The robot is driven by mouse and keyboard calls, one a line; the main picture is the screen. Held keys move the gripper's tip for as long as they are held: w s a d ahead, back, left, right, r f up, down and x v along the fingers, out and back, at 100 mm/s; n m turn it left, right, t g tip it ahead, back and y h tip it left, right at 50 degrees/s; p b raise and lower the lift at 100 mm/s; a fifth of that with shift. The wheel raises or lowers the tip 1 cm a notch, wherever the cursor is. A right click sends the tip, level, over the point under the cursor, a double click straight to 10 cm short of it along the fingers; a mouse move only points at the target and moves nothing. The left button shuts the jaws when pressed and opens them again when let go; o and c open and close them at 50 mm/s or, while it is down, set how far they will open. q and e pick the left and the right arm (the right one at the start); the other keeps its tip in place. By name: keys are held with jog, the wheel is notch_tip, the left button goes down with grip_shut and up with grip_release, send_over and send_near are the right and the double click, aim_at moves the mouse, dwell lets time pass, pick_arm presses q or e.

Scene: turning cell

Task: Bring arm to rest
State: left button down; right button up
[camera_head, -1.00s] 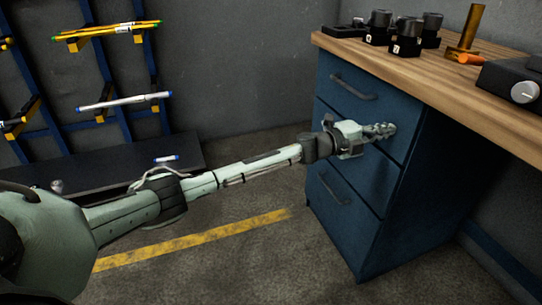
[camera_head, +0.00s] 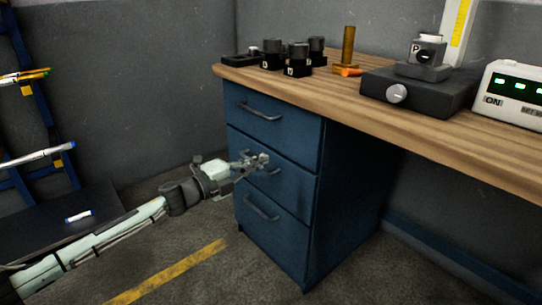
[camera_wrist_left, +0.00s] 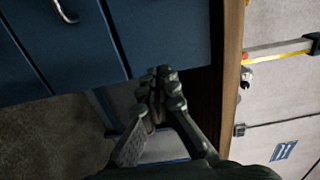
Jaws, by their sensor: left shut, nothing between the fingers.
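My left arm comes in from the left in the head view. Its gripper (camera_head: 255,162) is shut and empty, and it appears in front of the blue drawer cabinet (camera_head: 345,195), over the middle drawer's handle. I cannot tell from this view whether it touches the handle. In the left wrist view the closed fingers (camera_wrist_left: 160,95) overlap the lower edge of the blue drawer fronts (camera_wrist_left: 165,35), with nothing between them. My right gripper is not in view.
A wooden worktop (camera_head: 400,120) lies on the cabinet. It bears black holders (camera_head: 298,58), a brass cylinder (camera_head: 348,45), a black device (camera_head: 415,92) and a white display box (camera_head: 512,95). A rack with rods (camera_head: 38,155) and a dark bench (camera_head: 85,225) stand left.

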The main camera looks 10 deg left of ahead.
pick_arm(q)
jog(key=s+a+f+n+g+y+p, duration=0.1)
jog(key=s+a+f+n+y, duration=0.2)
jog(key=s+f+n+y, duration=0.45)
jog(key=s+a+f+n+g+y+p, duration=0.1)
jog(key=s+a+f+n+g+y, duration=0.2)
jog(key=s+f+n, duration=0.8)
jog(key=s+a+f+n+g, duration=0.1)
jog(key=s+f+g, duration=0.1)
jog(key=s+f, duration=0.2)
jog(key=s+a+f+n+g+y, duration=0.1)
jog(key=s+f, duration=0.3)
jog(key=s, duration=0.6)
jog(key=s+a+f+n+g+y, duration=0.1)
jog(key=s+a+f+n+g, duration=0.1)
jog(key=s, duration=0.5)
notch_tip(320, 180, down, 2)
jog(key=shift+s+a+n+g, duration=0.2)
jog(key=shift+n+g, duration=0.55)
jog(key=shift+g, duration=0.35)
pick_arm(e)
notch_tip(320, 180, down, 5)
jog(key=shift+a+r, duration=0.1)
pick_arm(q)
jog(key=c, duration=2.3)
grip_release()
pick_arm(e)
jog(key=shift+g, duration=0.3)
